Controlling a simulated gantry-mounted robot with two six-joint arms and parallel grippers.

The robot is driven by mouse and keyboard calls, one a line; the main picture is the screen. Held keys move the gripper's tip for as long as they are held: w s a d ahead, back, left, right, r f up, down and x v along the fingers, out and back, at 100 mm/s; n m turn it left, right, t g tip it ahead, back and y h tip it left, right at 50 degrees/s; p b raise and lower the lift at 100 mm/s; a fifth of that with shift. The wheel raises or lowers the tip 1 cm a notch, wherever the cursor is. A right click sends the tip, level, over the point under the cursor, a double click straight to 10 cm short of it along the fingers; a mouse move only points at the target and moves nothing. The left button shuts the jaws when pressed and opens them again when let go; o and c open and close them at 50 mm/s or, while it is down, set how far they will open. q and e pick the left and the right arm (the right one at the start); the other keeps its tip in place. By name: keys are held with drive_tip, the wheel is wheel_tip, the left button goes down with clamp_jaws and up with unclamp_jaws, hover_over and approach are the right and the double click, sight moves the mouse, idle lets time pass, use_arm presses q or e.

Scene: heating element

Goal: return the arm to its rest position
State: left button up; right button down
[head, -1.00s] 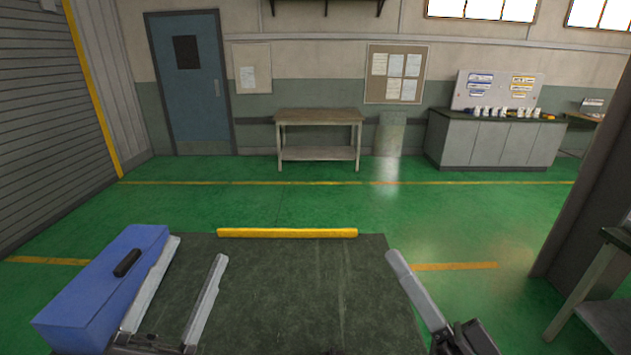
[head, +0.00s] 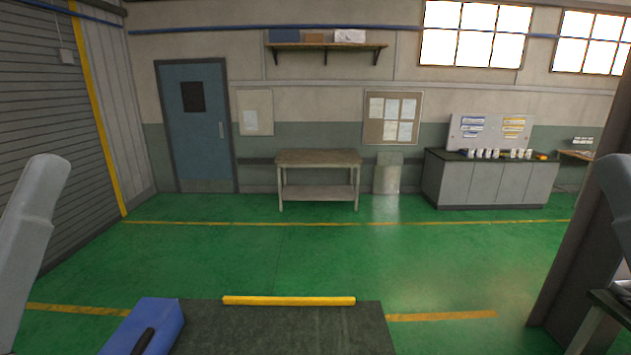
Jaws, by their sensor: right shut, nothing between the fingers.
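My right arm's grey link (head: 617,190) stands raised at the right edge of the head view. Neither arm is seen touching anything.
A dark bench top (head: 280,330) with a yellow bar (head: 288,300) along its far edge lies at the bottom. A blue box (head: 145,325) with a dark handle sits at its left. A dark column (head: 575,255) stands at the right. The green floor (head: 300,258) beyond is clear.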

use_arm(q)
wheel_tip(320, 180, up, 19)
drive_tip(key=p, duration=1.5)
use_arm(e)
wheel_tip(320, 180, up, 19)
use_arm(q)
wheel_tip(320, 180, down, 43)
drive_tip(key=b, duration=4.3)
use_arm(e)
wheel_tip(320, 180, down, 43)
use_arm(q)
drive_tip(key=shift+f, duration=0.15)
use_arm(e)
drive_tip(key=shift+f, duration=0.15)
